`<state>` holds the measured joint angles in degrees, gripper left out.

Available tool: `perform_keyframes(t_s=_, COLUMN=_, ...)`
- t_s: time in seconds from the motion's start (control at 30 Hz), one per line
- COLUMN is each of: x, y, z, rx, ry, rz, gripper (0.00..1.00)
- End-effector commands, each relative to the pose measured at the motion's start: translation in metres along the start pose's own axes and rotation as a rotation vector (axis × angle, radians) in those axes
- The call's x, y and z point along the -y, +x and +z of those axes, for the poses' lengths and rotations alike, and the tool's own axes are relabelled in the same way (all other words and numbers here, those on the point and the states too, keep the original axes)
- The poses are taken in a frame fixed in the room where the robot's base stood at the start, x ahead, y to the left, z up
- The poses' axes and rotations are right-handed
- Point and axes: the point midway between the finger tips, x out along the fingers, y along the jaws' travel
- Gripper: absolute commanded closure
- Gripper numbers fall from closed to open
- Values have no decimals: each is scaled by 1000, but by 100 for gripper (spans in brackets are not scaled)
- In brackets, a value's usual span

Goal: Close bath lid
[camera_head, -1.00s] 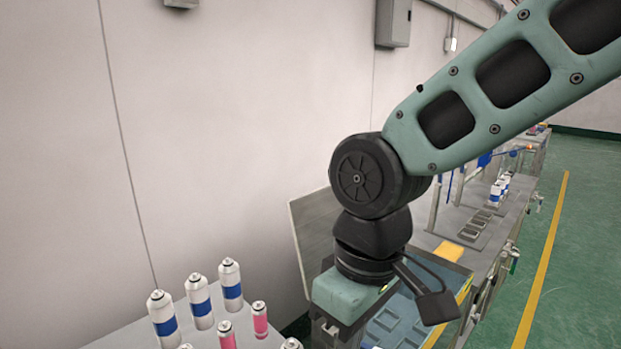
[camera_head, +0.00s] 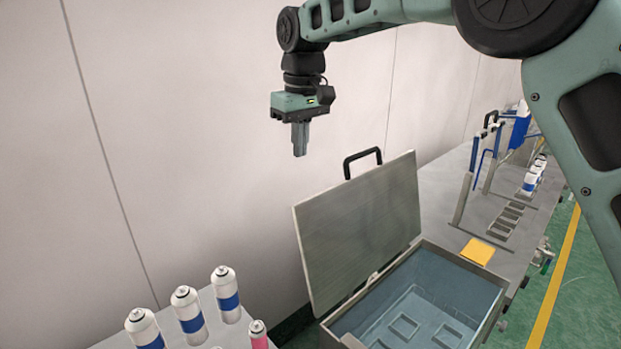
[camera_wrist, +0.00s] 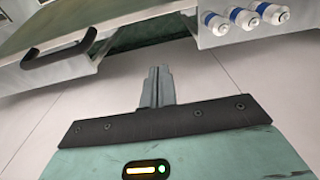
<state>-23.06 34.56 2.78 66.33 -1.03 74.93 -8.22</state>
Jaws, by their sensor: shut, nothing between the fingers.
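The bath (camera_head: 455,280) is an open grey metal box with a blue inside, at the lower right of the head view. Its lid (camera_head: 360,230) stands raised and tilted back toward the wall. A black handle (camera_head: 362,161) is on the lid's upper edge; it also shows in the wrist view (camera_wrist: 58,52). My gripper (camera_head: 300,140) points down, above and left of the handle, apart from it. Its fingers are shut and empty; in the wrist view the gripper (camera_wrist: 158,80) shows them together.
White-and-blue cans (camera_head: 190,310) stand on a table at the lower left, with a pink can (camera_head: 258,335) beside them. A yellow block (camera_head: 478,252) lies on the bench right of the bath. Several slots, blue frames and more cans (camera_head: 531,180) are farther back. The wall is behind the lid.

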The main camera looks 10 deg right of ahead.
Motion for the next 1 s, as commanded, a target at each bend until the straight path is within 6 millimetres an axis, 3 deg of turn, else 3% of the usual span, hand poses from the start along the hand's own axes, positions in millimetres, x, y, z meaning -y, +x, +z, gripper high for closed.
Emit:
perform_keyframes(t_s=0.43, x=1, y=87, z=1, rx=5, ry=-1, rz=-1, gripper=100)
perform_keyframes(t_s=0.7, x=0, y=74, z=31, rx=0, ry=-1, rz=0, gripper=100)
perform_keyframes(t_s=1.0, x=0, y=73, z=39, rx=0, ry=0, rz=-1, gripper=100)
